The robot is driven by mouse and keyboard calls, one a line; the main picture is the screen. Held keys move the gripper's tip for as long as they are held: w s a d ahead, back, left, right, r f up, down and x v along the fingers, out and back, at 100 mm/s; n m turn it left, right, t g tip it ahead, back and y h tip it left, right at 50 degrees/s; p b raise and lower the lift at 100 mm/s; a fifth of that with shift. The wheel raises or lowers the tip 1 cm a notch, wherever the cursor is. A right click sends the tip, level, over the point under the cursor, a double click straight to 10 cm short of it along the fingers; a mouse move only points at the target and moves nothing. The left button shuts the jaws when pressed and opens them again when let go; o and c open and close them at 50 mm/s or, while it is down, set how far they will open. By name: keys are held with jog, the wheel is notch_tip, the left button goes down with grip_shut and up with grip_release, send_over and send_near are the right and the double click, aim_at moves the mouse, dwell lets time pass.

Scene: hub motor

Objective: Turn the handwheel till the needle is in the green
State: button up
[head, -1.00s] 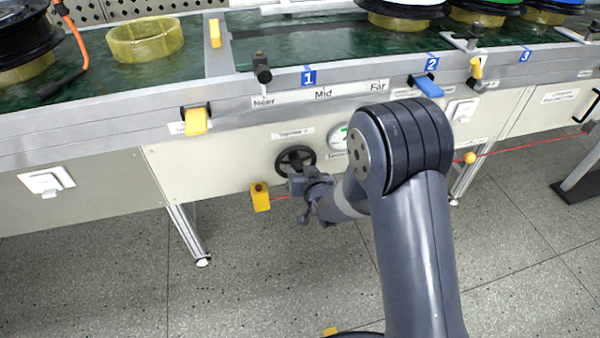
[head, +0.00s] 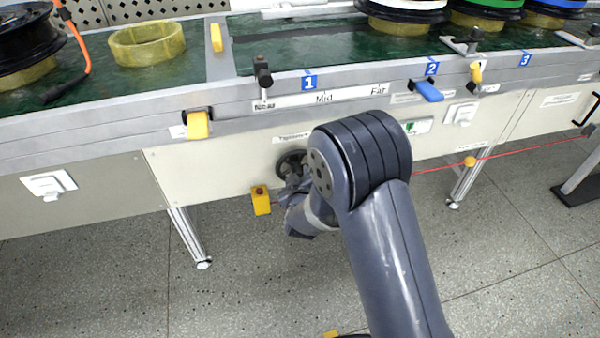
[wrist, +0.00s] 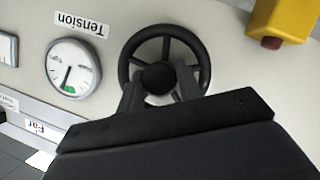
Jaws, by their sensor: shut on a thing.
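The black spoked handwheel (head: 289,162) is on the front panel, partly hidden by my arm in the head view. In the wrist view the handwheel (wrist: 165,33) is close, and my gripper (wrist: 158,84) is shut on it, one finger on each side near its hub. The round white gauge (wrist: 73,68) stands beside the wheel, under a "Tension" label (wrist: 80,24), upside down in this view. Its needle points down toward the small green sector (wrist: 69,89); whether the tip is fully inside is too small to tell. My arm hides the gauge in the head view.
A yellow box with a red button (head: 260,200) hangs beside the wheel; it also shows in the wrist view (wrist: 283,18). A red cord (head: 520,150) runs along the right. A yellow latch (head: 197,124) and blue lever (head: 428,91) stick out above.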

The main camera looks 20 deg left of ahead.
jog(key=n+t, duration=0.1)
jog(key=n, duration=0.1)
jog(key=n+t+h+p, duration=0.1)
jog(key=n, duration=0.1)
jog(key=shift+a+h, duration=0.1)
jog(key=shift+h, duration=0.2)
jog(key=shift+n+t, duration=0.3)
jog(key=shift+n, duration=0.1)
jog(key=o, duration=1)
jog(key=shift+c, duration=0.2)
jog(key=shift+s, duration=0.15)
jog(key=p+v, duration=0.2)
jog(key=v, duration=0.8)
jog(key=shift+s+p, duration=0.25)
jog(key=shift+p, duration=0.05)
